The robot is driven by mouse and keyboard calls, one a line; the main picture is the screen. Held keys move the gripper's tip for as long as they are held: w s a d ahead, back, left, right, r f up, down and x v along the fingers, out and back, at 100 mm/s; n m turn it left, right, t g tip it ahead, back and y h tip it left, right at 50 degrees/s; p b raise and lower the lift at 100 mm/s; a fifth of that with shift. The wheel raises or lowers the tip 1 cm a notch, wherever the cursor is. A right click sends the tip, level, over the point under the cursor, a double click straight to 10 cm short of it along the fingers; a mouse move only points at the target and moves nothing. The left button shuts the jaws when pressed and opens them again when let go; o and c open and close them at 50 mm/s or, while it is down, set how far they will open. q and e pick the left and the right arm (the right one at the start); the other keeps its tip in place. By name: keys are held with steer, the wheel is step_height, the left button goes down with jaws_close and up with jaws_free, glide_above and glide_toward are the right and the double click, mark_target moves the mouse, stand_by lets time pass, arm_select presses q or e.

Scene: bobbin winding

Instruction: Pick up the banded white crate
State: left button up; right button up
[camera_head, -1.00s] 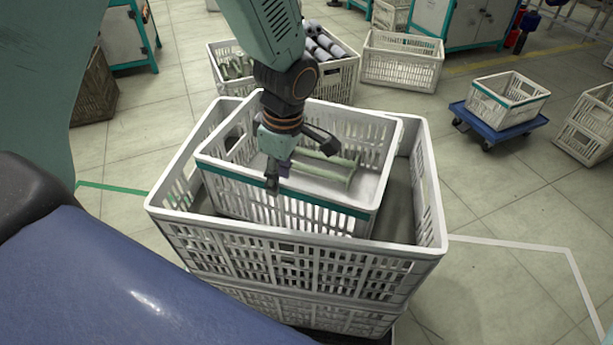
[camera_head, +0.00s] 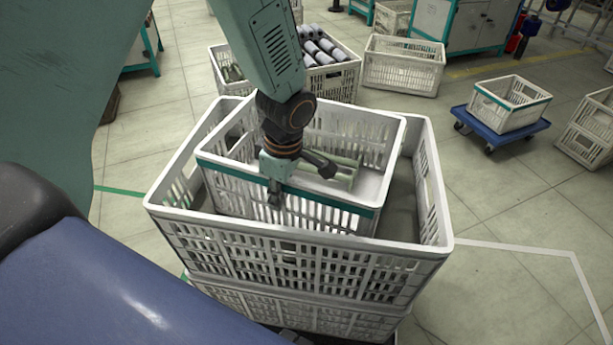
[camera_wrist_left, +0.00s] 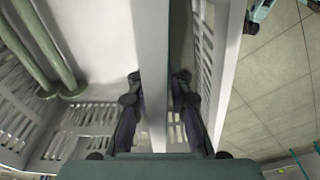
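A white crate with a teal band (camera_head: 330,200) sits inside a larger white crate (camera_head: 330,268). It holds a pale green bobbin (camera_head: 345,175), and green rods show inside it in the left wrist view. My left gripper (camera_head: 298,180) points down at the crate's near banded wall. One finger is outside the wall and the other is inside. In the left wrist view my left gripper (camera_wrist_left: 157,88) has its fingers apart on either side of the crate's wall (camera_wrist_left: 152,60), with a gap visible on the right side. My right gripper is not in view.
The larger crate's walls surround the banded crate closely, with a gap at the right. Another teal-banded crate (camera_head: 510,103) stands on a blue dolly (camera_head: 493,136). Behind are a crate of grey rolls (camera_head: 340,85) and a white crate (camera_head: 403,68).

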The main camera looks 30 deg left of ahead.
arm_select(q)
steer(key=shift+a+f, duration=0.1)
jaws_close()
steer(key=shift+w, duration=0.1)
steer(key=shift+w+r+p, duration=0.15)
steer(key=shift+r+p, duration=1.35)
steer(key=shift+r, duration=3.65)
